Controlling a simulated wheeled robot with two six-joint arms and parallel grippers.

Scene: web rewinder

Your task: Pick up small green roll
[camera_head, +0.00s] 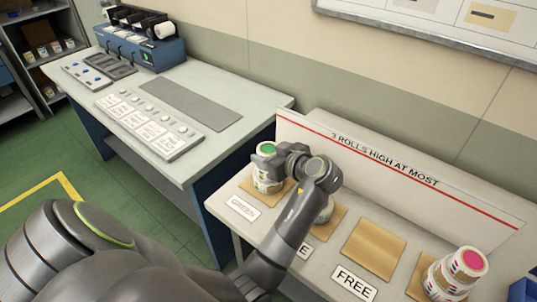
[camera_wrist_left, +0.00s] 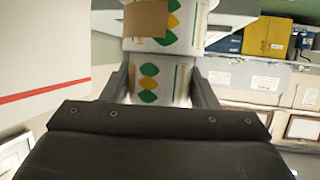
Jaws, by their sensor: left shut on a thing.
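The small green roll (camera_head: 267,149) has a green core end and a white printed side. It is on the stack at the pad marked GREEN, on the left of the right-hand table. My left gripper (camera_head: 268,162) is shut on it, and its fingers stand on both sides of it. In the left wrist view the roll (camera_wrist_left: 158,85) shows green and yellow leaf marks between the fingers. Another printed roll with a brown patch (camera_wrist_left: 160,45) adjoins it. I cannot tell whether the held roll is clear of the stack. My right gripper is not in view.
A bare wooden pad (camera_head: 373,249) lies behind a FREE label (camera_head: 354,283). A pink-cored stack (camera_head: 457,274) stands at the right. Another roll (camera_head: 325,211) is partly behind my arm. A backboard (camera_head: 390,172) reads "3 ROLLS HIGH AT MOST". A bench (camera_head: 220,85) stands left.

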